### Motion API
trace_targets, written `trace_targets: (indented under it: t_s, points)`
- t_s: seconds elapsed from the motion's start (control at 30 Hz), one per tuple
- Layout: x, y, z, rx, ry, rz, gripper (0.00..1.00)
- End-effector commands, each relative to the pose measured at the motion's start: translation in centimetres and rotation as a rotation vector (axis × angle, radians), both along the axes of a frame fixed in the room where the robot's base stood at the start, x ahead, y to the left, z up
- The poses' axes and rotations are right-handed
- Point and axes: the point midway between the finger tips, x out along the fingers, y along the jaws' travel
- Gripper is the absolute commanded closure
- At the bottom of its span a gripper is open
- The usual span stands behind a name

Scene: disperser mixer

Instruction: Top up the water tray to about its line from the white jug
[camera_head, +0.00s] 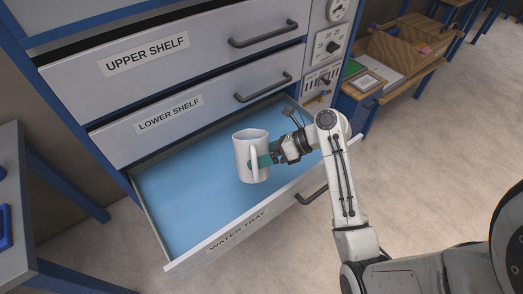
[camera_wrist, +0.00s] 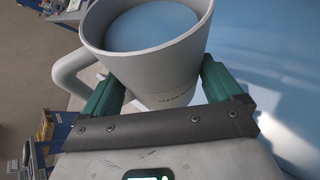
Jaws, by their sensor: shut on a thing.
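The white jug (camera_head: 250,152) is upright above the open water tray (camera_head: 157,238). My gripper (camera_head: 272,158) is shut on the jug from its right side. In the wrist view, the jug (camera_wrist: 165,65) stands between the green fingertips of my gripper (camera_wrist: 160,92), and pale blue water (camera_wrist: 150,25) shows inside it. Its handle is to the left there. The tray is pulled out below the lower shelf and shows a flat blue surface. A fill line in the tray cannot be made out.
The closed lower shelf drawer (camera_head: 185,115) and upper shelf drawer (camera_head: 170,55) are above the tray. Dials (camera_head: 328,45) are on a panel to the right. A wooden desk (camera_head: 400,55) stands at the back right. A grey table (camera_head: 12,200) is at the left. The floor at right is clear.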

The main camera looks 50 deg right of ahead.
Motion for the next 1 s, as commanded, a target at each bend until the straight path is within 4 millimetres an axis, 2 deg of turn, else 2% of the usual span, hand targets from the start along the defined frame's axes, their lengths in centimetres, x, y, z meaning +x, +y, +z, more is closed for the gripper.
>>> trace_targets:
  t_s: [0.07, 0.6, 1.0]
  points:
    - [0.1, 0.0, 0.1, 0.020, 0.018, 0.000, 0.56]
    - [-0.1, 0.1, -3.3, 0.157, 0.155, 0.000, 0.56]
    - [-0.1, 0.1, -3.6, 0.163, 0.162, 0.000, 0.56]
